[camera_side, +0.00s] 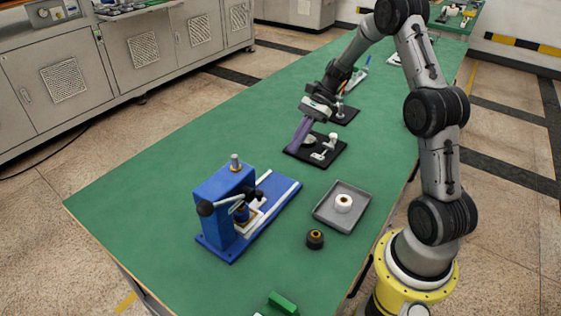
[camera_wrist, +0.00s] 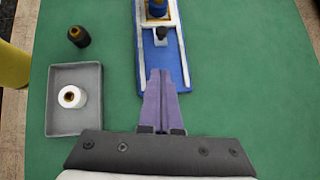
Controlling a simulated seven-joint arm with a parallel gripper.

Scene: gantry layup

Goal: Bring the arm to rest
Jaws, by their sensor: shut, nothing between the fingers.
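My gripper (camera_side: 297,146) has purple fingers that point down over the green table (camera_side: 150,165), near a black plate with pale fittings. In the wrist view the two fingers of my gripper (camera_wrist: 160,76) lie together, shut and empty. In that view their tips overlap the near end of the blue press base (camera_wrist: 182,66). My arm reaches from the yellow base at the right across the table. From the side I cannot tell how high the fingertips are above the table.
The blue press (camera_side: 224,208) stands at the front left. A grey tray (camera_side: 326,214) holds a white spool (camera_side: 343,203). A dark spool (camera_side: 315,239) stands beside it. The black plate (camera_side: 328,158) lies by my gripper. The table's left side is clear.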

